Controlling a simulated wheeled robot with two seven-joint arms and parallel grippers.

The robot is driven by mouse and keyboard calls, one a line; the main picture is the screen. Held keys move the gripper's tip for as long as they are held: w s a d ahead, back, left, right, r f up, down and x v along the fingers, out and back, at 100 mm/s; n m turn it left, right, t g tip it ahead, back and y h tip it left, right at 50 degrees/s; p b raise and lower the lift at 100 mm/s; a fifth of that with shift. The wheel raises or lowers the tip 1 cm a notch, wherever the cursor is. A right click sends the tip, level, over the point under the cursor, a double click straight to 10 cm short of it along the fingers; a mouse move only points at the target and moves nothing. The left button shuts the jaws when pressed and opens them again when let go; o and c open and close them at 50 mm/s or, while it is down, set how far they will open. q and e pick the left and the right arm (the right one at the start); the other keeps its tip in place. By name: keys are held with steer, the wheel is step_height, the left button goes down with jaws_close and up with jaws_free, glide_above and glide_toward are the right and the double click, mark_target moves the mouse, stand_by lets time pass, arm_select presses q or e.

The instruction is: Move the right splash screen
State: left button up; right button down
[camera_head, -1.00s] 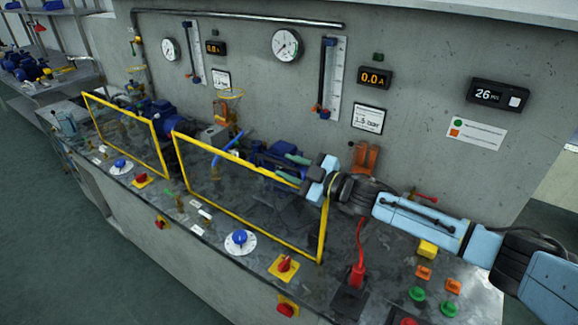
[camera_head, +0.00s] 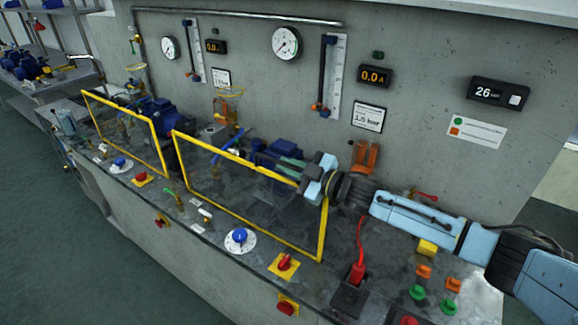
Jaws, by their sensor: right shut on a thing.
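The right splash screen (camera_head: 250,205) is a clear pane in a yellow frame. It stands upright along the front of the bench, in the middle of the head view. My right arm comes in from the right, and its gripper (camera_head: 308,181) is at the screen's upper right corner, shut on the yellow frame there. The fingertips are partly hidden by the gripper body. The left splash screen (camera_head: 128,132), also yellow-framed, stands further left and apart from it. My left gripper is not in view.
Behind the right screen are a blue pump (camera_head: 275,153) and piping. In front of it are a blue dial (camera_head: 239,238) and a red switch (camera_head: 285,263). A red lever (camera_head: 359,270) stands to the right, near several coloured buttons. Gauges hang on the grey wall.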

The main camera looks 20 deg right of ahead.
step_height(320, 180, down, 13)
steer(key=b, duration=0.8)
steer(key=c, duration=1.5)
jaws_free()
steer(key=v, duration=0.7)
steer(key=shift+s+d, duration=0.2)
